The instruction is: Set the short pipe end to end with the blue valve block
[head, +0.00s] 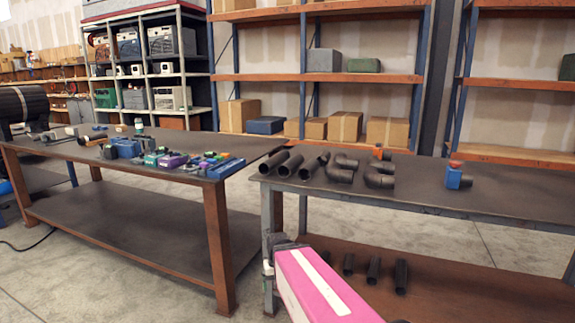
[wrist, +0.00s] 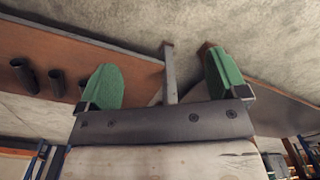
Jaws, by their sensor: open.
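The blue valve block (head: 459,178), with a red-orange top, stands upright on the right table's top. Dark pipes (head: 291,165) lie side by side at that table's left end. I cannot tell which is the short pipe, as more dark pipes (head: 373,270) lie on the lower shelf. My gripper, with green finger pads (wrist: 162,84), is open and empty in the wrist view. It is apart from the pipes.
Two dark elbows (head: 380,175) lie between the pipes and the valve block, with a small orange item (head: 381,152) behind. The right tabletop (head: 420,194) is clear around the block. A left table (head: 120,159) holds mixed coloured parts. Shelving (head: 300,77) stands behind.

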